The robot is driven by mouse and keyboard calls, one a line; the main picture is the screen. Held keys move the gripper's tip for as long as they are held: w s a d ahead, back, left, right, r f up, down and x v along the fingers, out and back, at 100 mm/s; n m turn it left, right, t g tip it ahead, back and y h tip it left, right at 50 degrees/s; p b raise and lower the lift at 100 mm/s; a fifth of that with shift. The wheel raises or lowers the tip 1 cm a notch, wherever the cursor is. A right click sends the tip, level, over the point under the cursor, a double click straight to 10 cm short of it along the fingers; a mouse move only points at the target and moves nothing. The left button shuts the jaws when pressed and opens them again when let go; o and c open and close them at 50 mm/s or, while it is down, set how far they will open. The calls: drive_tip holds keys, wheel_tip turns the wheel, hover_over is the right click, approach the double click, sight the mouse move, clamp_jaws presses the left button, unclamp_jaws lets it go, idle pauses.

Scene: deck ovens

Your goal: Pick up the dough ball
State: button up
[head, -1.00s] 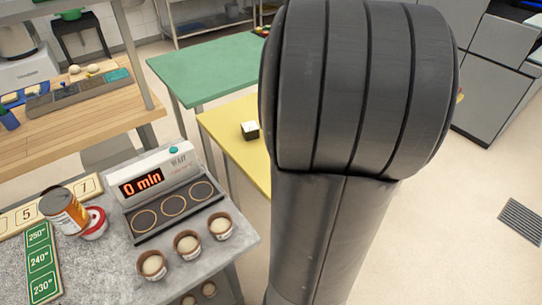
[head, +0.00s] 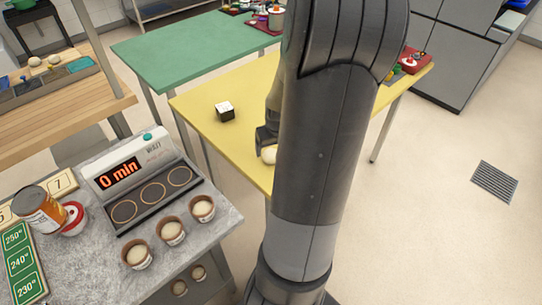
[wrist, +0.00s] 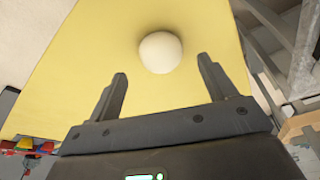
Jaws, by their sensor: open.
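A pale, round dough ball (wrist: 160,53) lies on the yellow table (wrist: 110,25). In the wrist view it is just beyond my gripper (wrist: 163,80), roughly centred between the two fingertips. My gripper is open and empty, with its fingers spread wider than the ball. In the head view my gripper (head: 262,137) is low over the yellow table (head: 190,100), and the ball (head: 269,155) shows beside it. My arm hides part of the gripper and the table there.
A white block (head: 225,109) with a dark side sits on the yellow table. A red tray (head: 410,62) with small items is at its far right. A grey counter (head: 90,265) at left holds a timer (head: 140,165) and cups of dough (head: 171,230). A green table (head: 180,45) stands behind.

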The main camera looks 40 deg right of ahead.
sight(271, 152)
drive_tip(key=shift+x, duration=2)
drive_tip(key=shift+a, duration=0.1)
drive_tip(key=shift+c, duration=0.5)
drive_tip(key=c, duration=1)
